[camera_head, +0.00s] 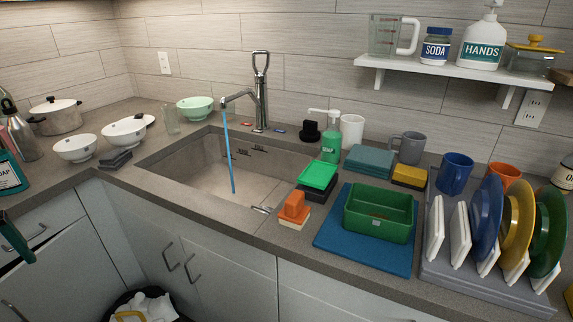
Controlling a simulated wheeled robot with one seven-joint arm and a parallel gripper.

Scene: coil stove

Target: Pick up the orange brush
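The orange brush (293,205) stands on the counter just right of the sink's front right corner. It has an orange upper part and a pale beige base, which rests on the counter. It is in plain view with nothing in front of it. A green brush-like item (318,175) with a dark base sits just behind it. My gripper cannot be made out in this view.
Water runs from the faucet (260,95) into the sink (235,165) left of the brush. A green bin (380,230) on a blue mat (335,235) stands close on the right. A plate rack (440,275) is farther right. The counter's front edge is near the brush.

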